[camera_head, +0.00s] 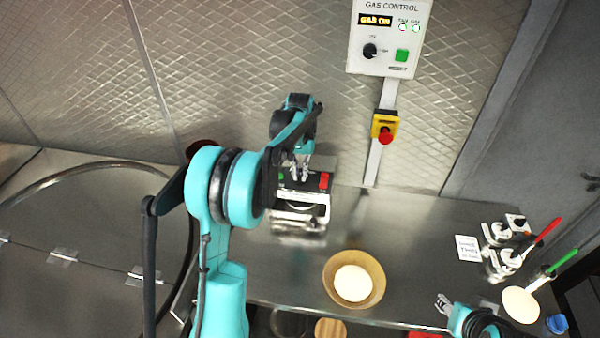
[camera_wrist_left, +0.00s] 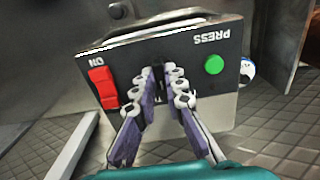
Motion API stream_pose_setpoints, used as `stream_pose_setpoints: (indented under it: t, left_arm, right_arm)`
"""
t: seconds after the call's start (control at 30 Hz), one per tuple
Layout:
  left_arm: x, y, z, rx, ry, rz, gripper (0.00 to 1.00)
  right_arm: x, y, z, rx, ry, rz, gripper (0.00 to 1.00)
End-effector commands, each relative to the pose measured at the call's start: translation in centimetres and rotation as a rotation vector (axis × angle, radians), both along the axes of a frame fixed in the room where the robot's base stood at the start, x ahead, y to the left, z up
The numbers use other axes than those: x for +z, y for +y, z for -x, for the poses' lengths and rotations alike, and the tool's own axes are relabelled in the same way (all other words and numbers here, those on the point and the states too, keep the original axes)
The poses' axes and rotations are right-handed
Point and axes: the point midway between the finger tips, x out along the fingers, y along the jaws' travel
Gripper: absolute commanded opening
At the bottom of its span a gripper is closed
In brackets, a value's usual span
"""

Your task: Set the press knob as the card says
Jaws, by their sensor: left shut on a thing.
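The press (camera_head: 302,210) is a dark box on the steel counter against the back wall. In the left wrist view, its dark front panel (camera_wrist_left: 190,50) reads PRESS upside down, with a red ON switch (camera_wrist_left: 103,86) at left and a green button (camera_wrist_left: 214,64) at right. My left gripper (camera_head: 300,176) is at this panel, between switch and button. In the wrist view its fingers (camera_wrist_left: 158,88) are closed on the dark knob (camera_wrist_left: 157,78), which they mostly hide, so its setting cannot be read. A white card (camera_head: 468,248) lies on the counter; its print is too small to read. My right gripper (camera_head: 443,303) is open, at lower right.
A wooden bowl with pale dough (camera_head: 353,283) stands at the counter's front edge. Utensils with red (camera_head: 548,230) and green (camera_head: 564,260) handles are at right. A gas control box (camera_head: 385,38) and a red stop button (camera_head: 385,135) are on the wall. The counter between press and card is clear.

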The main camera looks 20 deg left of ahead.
Motion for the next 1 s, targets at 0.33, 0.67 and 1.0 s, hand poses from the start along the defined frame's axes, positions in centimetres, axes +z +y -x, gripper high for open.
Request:
stream_pose_setpoints:
  t: [0.33,0.67,1.0]
  left_arm:
    - [0.02,-0.01,0.02,0.081,0.0,0.0,0.0]
    - [0.03,-0.02,0.03,0.305,0.001,0.0,0.0]
    - [0.03,-0.03,0.02,0.486,0.001,0.0,0.0]
  right_arm:
    - [0.0,0.0,0.0,0.0,0.0,0.0,0.4]
    - [-0.01,0.0,0.0,0.0,0.0,0.0,0.4]
    - [-0.01,0.0,0.0,0.0,0.0,0.0,0.4]
